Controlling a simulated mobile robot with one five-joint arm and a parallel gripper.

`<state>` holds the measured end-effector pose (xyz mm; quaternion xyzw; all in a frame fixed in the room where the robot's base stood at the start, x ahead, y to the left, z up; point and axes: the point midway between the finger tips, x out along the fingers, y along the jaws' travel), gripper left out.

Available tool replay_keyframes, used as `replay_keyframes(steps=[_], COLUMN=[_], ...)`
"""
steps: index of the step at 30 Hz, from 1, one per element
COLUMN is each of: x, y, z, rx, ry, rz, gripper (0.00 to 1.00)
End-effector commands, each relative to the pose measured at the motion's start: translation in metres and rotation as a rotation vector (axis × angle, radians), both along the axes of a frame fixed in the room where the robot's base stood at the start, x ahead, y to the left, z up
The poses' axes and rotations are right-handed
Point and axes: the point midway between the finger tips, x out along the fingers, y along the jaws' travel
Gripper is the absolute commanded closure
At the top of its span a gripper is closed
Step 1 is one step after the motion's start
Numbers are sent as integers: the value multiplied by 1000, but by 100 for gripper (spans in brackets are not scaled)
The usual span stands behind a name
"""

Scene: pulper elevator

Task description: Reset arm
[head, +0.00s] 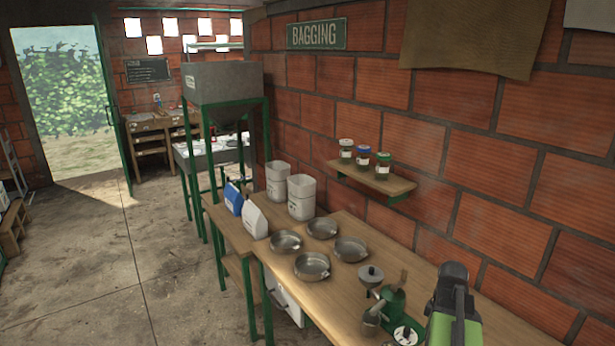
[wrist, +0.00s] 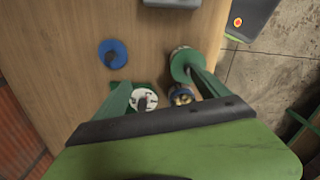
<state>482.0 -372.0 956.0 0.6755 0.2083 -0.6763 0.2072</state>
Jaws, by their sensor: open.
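My gripper (wrist: 158,82) shows in the wrist view, its green fingers spread apart on either side above a wooden bench top. It is open, and I see nothing held between the fingers. A small round white-topped item (wrist: 143,101) and a dark-topped item (wrist: 180,96) show beyond the palm, near the fingers. A blue round item (wrist: 112,53) lies on the bench to the left. In the head view a green and black part of my arm stands at the lower right over the bench; the fingertips cannot be made out there.
A shelf (head: 372,177) with 3 jars is on the brick wall.

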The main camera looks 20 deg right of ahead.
Motion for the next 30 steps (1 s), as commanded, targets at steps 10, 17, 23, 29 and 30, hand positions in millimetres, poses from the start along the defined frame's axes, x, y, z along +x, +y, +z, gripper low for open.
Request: replay_keyframes(steps=[10,17,23,29,30], x=[96,103,94,93,93], y=[214,341,370,370,371], z=[0,0,0,0,0], rx=[0,-1,-2,-2,-2], ry=[1,0,1,0,0], rz=[243,120,-235,-530,-562], gripper=[16,16,16,16,16])
